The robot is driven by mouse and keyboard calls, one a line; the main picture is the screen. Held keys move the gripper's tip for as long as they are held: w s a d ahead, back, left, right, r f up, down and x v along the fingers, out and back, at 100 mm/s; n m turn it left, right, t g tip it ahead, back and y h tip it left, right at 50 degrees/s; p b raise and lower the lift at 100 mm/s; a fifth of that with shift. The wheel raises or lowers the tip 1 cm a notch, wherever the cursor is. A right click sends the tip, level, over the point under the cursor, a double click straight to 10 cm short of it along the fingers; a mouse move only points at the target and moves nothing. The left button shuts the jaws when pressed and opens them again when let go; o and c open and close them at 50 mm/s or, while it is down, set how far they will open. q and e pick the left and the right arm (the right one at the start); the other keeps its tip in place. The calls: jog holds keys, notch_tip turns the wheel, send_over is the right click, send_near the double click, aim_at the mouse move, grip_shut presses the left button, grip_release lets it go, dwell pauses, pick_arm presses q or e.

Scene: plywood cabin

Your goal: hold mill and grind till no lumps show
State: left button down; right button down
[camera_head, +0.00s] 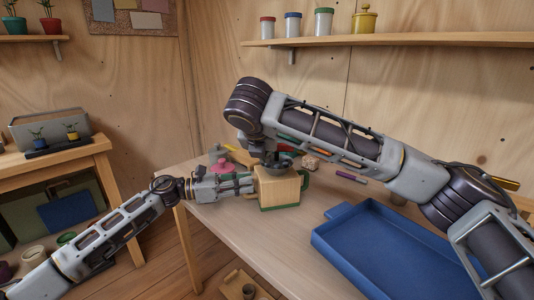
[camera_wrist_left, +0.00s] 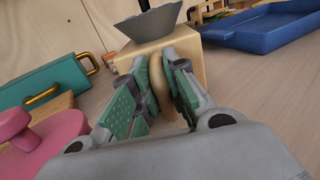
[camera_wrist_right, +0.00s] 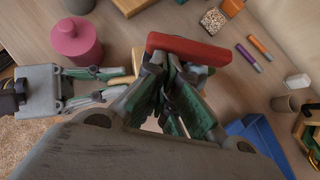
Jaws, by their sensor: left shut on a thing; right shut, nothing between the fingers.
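The mill (camera_head: 275,188) is a pale wooden box with a green base on the table; it also shows in the left wrist view (camera_wrist_left: 196,56). A grey bowl-shaped hopper (camera_wrist_left: 148,25) sits on top. My left gripper (camera_head: 248,186) is shut on a rounded wooden grip (camera_wrist_left: 157,78) at the mill's side. My right gripper (camera_wrist_right: 172,68) is shut and empty above the mill, largely hidden by its arm in the head view. A red bar (camera_wrist_right: 188,48) lies across its fingertips in the right wrist view. The hopper's inside is hidden, so I cannot tell about lumps.
A blue tray (camera_head: 385,250) fills the right of the table. A pink lidded pot (camera_wrist_right: 77,40) and a teal case with gold handles (camera_wrist_left: 45,90) stand near the mill. Table front is clear.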

jog(key=shift+w+a, duration=0.85)
jog(key=shift+w, duration=0.4)
jog(key=shift+w+a, duration=0.1)
jog(key=shift+w, duration=1.45)
jog(key=shift+s, duration=0.1)
jog(key=s+a+r, duration=0.6)
jog(key=a+r, duration=0.1)
jog(key=a, duration=0.2)
dwell(0.4)
